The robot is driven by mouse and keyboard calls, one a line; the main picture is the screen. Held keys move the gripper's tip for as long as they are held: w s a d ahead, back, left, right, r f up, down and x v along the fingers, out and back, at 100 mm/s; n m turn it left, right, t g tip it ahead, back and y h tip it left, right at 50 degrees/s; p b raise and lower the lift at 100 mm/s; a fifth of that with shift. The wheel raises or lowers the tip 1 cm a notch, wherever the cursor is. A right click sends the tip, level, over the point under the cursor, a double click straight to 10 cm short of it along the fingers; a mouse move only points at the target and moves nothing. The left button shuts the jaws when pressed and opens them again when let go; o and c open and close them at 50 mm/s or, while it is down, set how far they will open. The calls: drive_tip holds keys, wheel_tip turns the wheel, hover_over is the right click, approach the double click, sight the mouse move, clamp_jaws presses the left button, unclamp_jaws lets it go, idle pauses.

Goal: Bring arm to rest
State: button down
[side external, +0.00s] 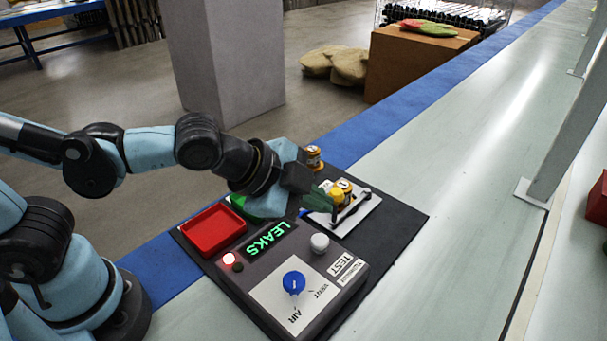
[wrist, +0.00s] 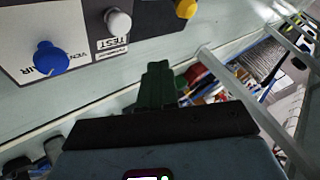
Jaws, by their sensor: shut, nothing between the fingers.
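My gripper (side external: 318,198) is shut and empty, its green fingers together. In the side view it hangs in the air in front of the white fixture (side external: 355,213), partly overlapping it; I cannot tell the exact gap. In the wrist view the shut fingers (wrist: 157,82) point up the picture, with nothing between them. The dark test box (side external: 265,275) has a lit green "LEAKS" display (side external: 268,238), a blue knob (side external: 294,283) and a white button (side external: 320,242). The knob (wrist: 50,57) and button (wrist: 118,21) also show in the wrist view.
A red tray (side external: 212,230) and a partly hidden green tray (side external: 240,203) lie beside the box. Yellow parts (side external: 342,190) sit at the fixture; another yellow-and-black part (side external: 314,157) stands behind my gripper. A grey post (side external: 545,190) stands right. The bench between is clear.

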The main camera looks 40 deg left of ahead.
drive_tip(key=s+a+n+g+y, duration=0.1)
drive_tip(key=s+a+n+y, duration=0.1)
drive_tip(key=a+n, duration=1.1)
drive_tip(key=a+y, duration=0.1)
drive_tip(key=a, duration=0.3)
drive_tip(key=shift+s+n+y, duration=0.4)
drive_tip(key=shift+a, duration=0.1)
idle(1.7)
